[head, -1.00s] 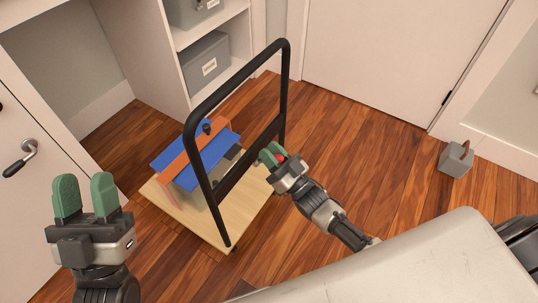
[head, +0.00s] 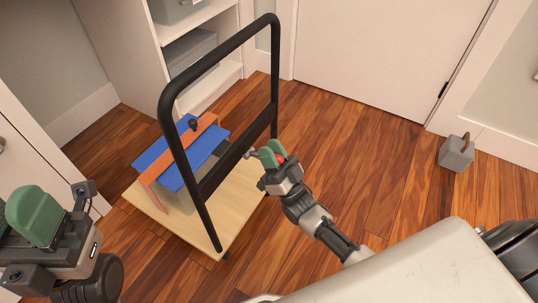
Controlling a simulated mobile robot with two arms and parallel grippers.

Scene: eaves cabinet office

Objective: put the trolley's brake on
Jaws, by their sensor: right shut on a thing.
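The trolley has a pale wooden deck (head: 235,205) and a tall black hoop handle (head: 172,120) with a crossbar. My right gripper (head: 272,154) is beside the right post of the handle, its green fingers shut on a small part with a red end (head: 281,159). This looks like the brake lever, but the fingers hide most of it. A short grey piece (head: 250,154) shows between the fingers and the crossbar. My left gripper (head: 18,217) is at the left edge, partly cut off, its green fingers apart and empty, away from the trolley.
A blue and orange box-like load (head: 190,150) sits on the deck. White shelves (head: 215,85) with grey boxes stand behind. A grey block with a handle (head: 456,153) is on the floor at the right. Wooden floor (head: 350,150) is clear right of the trolley.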

